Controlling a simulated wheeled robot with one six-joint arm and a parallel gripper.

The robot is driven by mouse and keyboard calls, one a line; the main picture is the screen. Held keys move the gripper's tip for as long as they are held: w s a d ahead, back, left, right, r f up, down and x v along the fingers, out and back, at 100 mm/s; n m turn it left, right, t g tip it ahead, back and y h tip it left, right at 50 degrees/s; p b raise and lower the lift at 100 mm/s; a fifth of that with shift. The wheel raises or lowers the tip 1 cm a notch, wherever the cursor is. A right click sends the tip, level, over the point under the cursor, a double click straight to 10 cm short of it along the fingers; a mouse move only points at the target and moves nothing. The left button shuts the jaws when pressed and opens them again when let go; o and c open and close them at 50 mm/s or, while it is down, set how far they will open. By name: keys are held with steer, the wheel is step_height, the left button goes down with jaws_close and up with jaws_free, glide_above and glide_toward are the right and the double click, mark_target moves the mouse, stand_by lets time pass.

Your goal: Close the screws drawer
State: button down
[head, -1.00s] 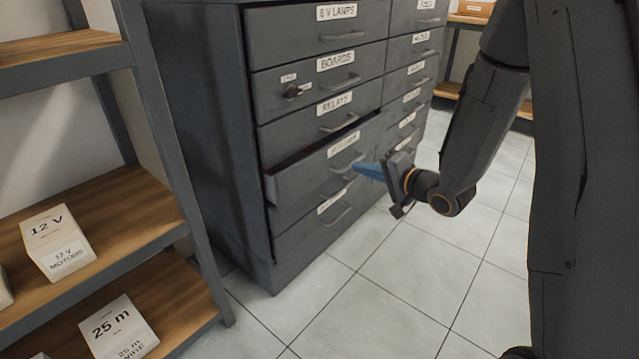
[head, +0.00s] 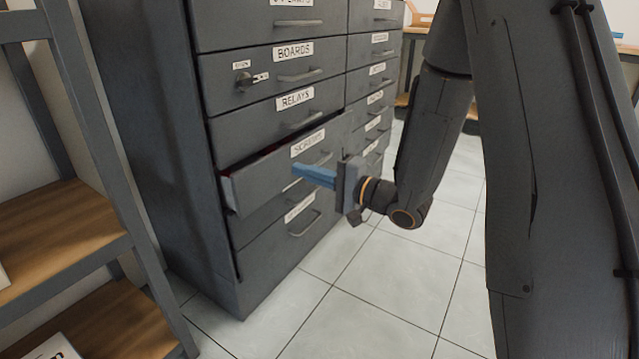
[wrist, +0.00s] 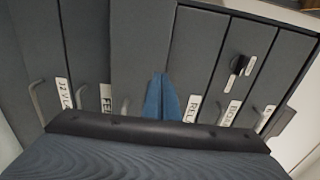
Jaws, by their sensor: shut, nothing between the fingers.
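The screws drawer (head: 257,183) is a dark grey drawer in the left column of the cabinet, below the one labelled RELAYS. It is pulled out part way, with a gap above its front and a little red showing inside. Its label is partly legible. My gripper (head: 296,170) has blue fingers that are shut and empty, pointing at this drawer's front below its label. I cannot tell whether the tips touch it. In the wrist view the shut fingers (wrist: 160,78) lie in front of a drawer front (wrist: 143,40) that stands out beside the RELAYS drawer.
The grey cabinet (head: 150,130) has several other labelled drawers, which look shut. A key-like knob (head: 245,83) sticks out of the BOARDS drawer (head: 222,72). A shelf with wooden boards (head: 60,225) stands at left. The tiled floor (head: 380,290) in front is clear.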

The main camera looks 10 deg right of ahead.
mark_target(271, 160)
steer(key=b+x, duration=0.3)
steer(key=x, duration=0.3)
steer(key=shift+w+a, duration=0.2)
steer(key=shift+a, duration=0.05)
steer(key=p+x, duration=0.2)
steer(key=x, duration=0.2)
steer(key=shift+w+a, duration=0.1)
steer(key=shift+a, duration=0.1)
steer(key=shift+w, duration=0.1)
steer(key=shift+r, duration=0.1)
steer(key=shift+a, duration=0.15)
